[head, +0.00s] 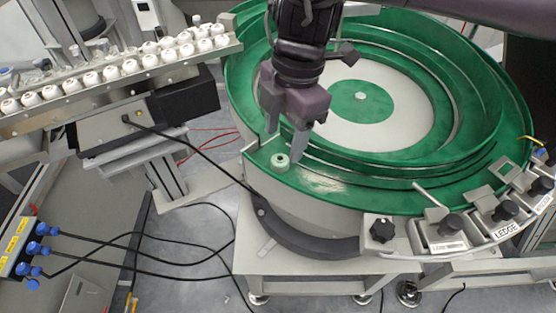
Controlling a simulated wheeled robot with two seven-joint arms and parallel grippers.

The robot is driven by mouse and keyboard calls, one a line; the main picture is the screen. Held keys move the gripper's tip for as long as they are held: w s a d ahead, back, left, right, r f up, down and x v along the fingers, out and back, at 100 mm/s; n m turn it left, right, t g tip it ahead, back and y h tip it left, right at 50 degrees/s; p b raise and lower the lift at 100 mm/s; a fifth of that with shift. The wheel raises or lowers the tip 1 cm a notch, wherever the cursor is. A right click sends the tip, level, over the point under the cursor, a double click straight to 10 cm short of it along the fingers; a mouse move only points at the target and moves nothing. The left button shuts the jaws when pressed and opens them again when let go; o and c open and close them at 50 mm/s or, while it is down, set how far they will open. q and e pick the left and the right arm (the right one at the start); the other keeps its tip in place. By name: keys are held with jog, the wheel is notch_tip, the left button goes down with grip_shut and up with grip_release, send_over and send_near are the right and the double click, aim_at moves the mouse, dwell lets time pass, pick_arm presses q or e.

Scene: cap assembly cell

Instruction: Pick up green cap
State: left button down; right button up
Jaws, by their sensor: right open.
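A small pale green cap (280,161) sits on the green rim of the round bowl feeder (330,183), at the front left part of the rim. My right gripper (285,142) comes down from the top of the view and points down at the cap. Its two grey fingers are apart, one on the left and one close to the cap's right side. I cannot tell whether a finger touches the cap. My left gripper does not show.
A rail with two rows of white caps or bottles (120,67) stands at the upper left. Black knobs and a LEDGE label (507,229) line the feeder's right front edge. A blue-plugged connector box (18,243) and cables lie at the lower left.

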aim_at(281, 158)
jog(key=f, duration=0.3)
jog(key=f+p, duration=0.1)
jog(key=shift+s+a+f, duration=0.15)
jog(key=shift+a+f, duration=0.1)
jog(key=shift+f, duration=0.15)
jog(key=c, duration=0.8)
jog(key=shift+c, duration=0.3)
